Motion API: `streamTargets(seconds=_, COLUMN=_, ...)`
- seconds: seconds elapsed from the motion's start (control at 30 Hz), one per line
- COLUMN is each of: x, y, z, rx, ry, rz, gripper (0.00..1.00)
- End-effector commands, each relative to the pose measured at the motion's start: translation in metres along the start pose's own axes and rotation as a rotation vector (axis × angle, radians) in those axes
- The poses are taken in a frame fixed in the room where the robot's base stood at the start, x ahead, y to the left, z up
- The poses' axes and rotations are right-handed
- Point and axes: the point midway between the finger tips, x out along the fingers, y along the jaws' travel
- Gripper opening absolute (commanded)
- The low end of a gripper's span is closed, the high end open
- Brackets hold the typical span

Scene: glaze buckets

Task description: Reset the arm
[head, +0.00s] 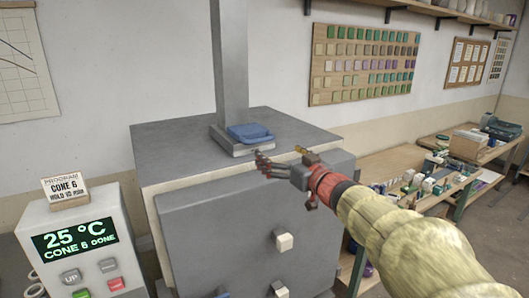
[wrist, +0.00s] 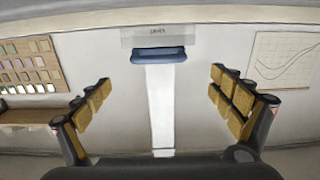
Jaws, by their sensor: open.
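My gripper (head: 278,162) is at the end of my arm in its pale yellow sleeve, in front of the upper edge of the grey kiln (head: 215,215) in the head view. In the wrist view my gripper (wrist: 161,78) shows two fingers with tan pads spread wide apart. Nothing is between them. A blue handle-like piece (head: 250,132) sits at the foot of the grey column (head: 230,65) on the kiln top. In the wrist view the blue piece (wrist: 158,55) lies beyond the fingers, below a small label too blurred to read.
A control box (head: 75,245) reading 25 °C and CONE 6 DONE stands left of the kiln. White knobs (head: 284,242) stick out from the kiln front. A cluttered wooden bench (head: 395,162) runs along the right wall, below a board of coloured tiles (head: 362,65).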

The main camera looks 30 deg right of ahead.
Motion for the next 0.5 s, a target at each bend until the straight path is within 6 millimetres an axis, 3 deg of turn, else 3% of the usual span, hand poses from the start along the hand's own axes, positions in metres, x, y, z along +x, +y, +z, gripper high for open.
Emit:
streamTargets(seconds=0.33, x=-0.005, y=-0.004, z=0.000, rx=-0.014, ry=-0.014, rz=0.065, gripper=0.94)
streamTargets(seconds=0.5, x=-0.035, y=-0.014, z=0.018, rx=-0.028, ry=-0.113, rz=0.232, gripper=0.94)
